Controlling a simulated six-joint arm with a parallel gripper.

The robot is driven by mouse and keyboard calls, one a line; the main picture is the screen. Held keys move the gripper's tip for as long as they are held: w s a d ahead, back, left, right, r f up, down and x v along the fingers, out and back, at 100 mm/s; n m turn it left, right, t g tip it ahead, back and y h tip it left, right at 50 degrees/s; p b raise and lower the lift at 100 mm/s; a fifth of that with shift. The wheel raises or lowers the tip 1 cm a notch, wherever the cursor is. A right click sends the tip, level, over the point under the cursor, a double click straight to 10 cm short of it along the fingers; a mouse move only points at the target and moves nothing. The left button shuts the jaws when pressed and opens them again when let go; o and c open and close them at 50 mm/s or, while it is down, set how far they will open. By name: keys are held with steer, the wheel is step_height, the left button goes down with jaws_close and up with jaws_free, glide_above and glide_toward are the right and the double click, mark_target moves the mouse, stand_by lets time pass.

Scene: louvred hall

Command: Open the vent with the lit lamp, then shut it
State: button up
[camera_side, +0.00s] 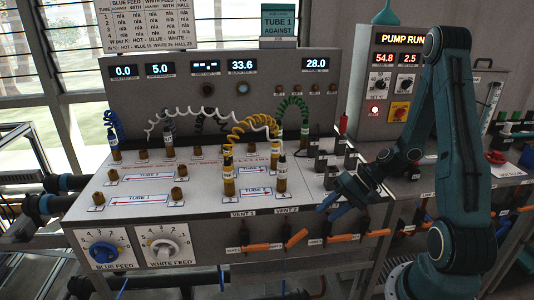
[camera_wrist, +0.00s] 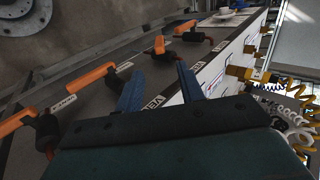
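The VENT 1 label (camera_side: 243,213) and VENT 2 label (camera_side: 287,210) sit on the bench's front edge. Below VENT 1 an orange lever (camera_side: 262,246) lies nearly level. Below VENT 2 another orange lever (camera_side: 297,238) slants up to the right. I cannot make out a lit vent lamp. My gripper (camera_side: 333,207) is open and empty, right of VENT 2 and above the front edge. In the wrist view its two blue fingers (camera_wrist: 158,80) stand apart, with an upright-looking orange lever (camera_wrist: 159,45) beyond them. The gripper body hides part of the bench.
More orange levers (camera_side: 342,238) line the front to the right; some show in the wrist view (camera_wrist: 95,73). Black plugs (camera_side: 320,160) and brass posts (camera_side: 281,180) with coiled hoses stand on the bench. The blue feed knob (camera_side: 103,252) and white feed knob (camera_side: 163,249) are at left.

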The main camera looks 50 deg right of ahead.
mark_target(286, 246)
steer(key=shift+x, duration=6.7)
jaws_close()
